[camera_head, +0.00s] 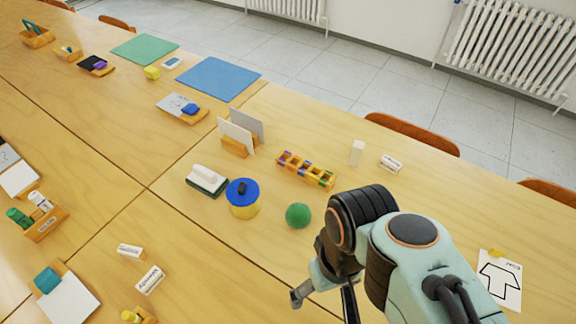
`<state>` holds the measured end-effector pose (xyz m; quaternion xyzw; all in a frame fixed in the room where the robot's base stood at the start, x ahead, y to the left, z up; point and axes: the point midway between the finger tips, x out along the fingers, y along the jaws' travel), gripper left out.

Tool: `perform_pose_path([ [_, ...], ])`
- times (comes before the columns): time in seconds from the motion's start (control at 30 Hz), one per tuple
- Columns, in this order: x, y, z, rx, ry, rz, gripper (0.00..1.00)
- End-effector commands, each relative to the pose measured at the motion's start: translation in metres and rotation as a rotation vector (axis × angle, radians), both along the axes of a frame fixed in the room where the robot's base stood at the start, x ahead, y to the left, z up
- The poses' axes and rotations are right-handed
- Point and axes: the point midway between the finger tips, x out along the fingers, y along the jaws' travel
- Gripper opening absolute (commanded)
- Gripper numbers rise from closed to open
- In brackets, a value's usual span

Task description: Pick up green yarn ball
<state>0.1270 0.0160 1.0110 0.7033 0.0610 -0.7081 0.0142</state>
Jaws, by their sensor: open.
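The green yarn ball (298,215) rests on the wooden table (225,225), just right of a yellow pot with a blue lid. It is a plain round green ball, fully in view. My arm comes in from the lower right. My gripper (322,298) is open, below the ball in the picture and apart from it. One fingertip shows at its left, and a dark finger part shows beside it. The rest of the gripper is hidden behind my own arm.
The yellow pot with blue lid (243,199) stands close left of the ball. A row of small coloured compartments (305,170) lies behind it. A board eraser (206,180), a card holder (238,146) and a white block (357,152) stand farther around.

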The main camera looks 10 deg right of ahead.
Motion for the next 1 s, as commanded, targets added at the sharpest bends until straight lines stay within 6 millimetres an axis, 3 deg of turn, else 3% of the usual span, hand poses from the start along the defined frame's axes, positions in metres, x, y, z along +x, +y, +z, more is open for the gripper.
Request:
perform_pose_path([
  [0.07,0.000,0.000,0.000,0.000,0.000,0.000,1.00],
  [0.4,0.000,0.000,0.000,0.000,0.000,-0.006,1.00],
  [0.5,0.011,0.001,0.002,0.005,-0.051,-0.062,1.00],
  [0.57,0.035,0.000,0.014,0.015,-0.154,-0.120,1.00],
  [0.63,0.075,-0.002,0.030,0.031,-0.250,-0.200,1.00],
  [0.77,0.137,-0.007,0.035,0.047,-0.312,-0.310,1.00],
  [0.87,0.183,-0.012,0.024,0.050,-0.325,-0.381,1.00],
  [1.0,0.243,-0.021,-0.020,0.033,-0.291,-0.458,1.00],
])
